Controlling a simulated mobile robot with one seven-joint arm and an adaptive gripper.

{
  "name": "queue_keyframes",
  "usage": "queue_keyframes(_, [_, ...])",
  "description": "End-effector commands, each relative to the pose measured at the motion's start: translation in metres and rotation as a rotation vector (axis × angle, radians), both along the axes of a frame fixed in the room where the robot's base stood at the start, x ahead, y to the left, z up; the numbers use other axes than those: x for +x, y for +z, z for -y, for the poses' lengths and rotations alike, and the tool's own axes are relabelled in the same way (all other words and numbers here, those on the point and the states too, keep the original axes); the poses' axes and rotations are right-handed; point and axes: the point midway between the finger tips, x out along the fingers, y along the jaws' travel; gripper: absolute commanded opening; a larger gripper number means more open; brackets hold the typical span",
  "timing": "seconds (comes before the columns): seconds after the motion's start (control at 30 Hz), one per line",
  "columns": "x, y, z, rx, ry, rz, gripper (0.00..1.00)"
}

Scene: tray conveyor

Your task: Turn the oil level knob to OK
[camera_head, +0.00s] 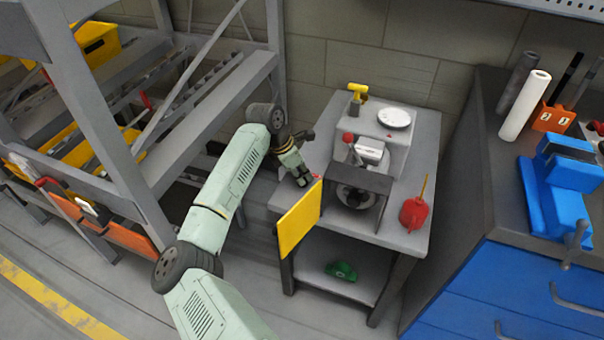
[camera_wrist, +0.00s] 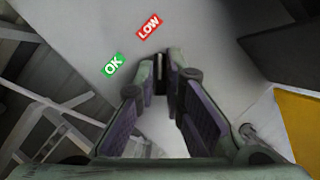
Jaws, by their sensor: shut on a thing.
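My gripper (camera_head: 304,178) reaches down to the left end of the small grey table (camera_head: 413,236).
A yellow panel (camera_head: 300,219) hangs at the table's front left corner, close to my gripper. A machine with a dark guard (camera_head: 372,181), a red oil can (camera_head: 414,214) and a yellow-topped tool (camera_head: 357,91) stand on the table. A grey rack (camera_head: 215,95) is close on the left.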

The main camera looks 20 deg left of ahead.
Motion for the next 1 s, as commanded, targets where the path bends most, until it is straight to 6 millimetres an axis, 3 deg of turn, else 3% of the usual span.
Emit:
queue_keyframes(0.57, [-0.0009, -0.0015, 0.0001, 0.000, 0.022, -0.003, 0.00])
queue_keyframes(1.0, [-0.0012, -0.0053, 0.0003, 0.003, 0.305, -0.001, 0.00])
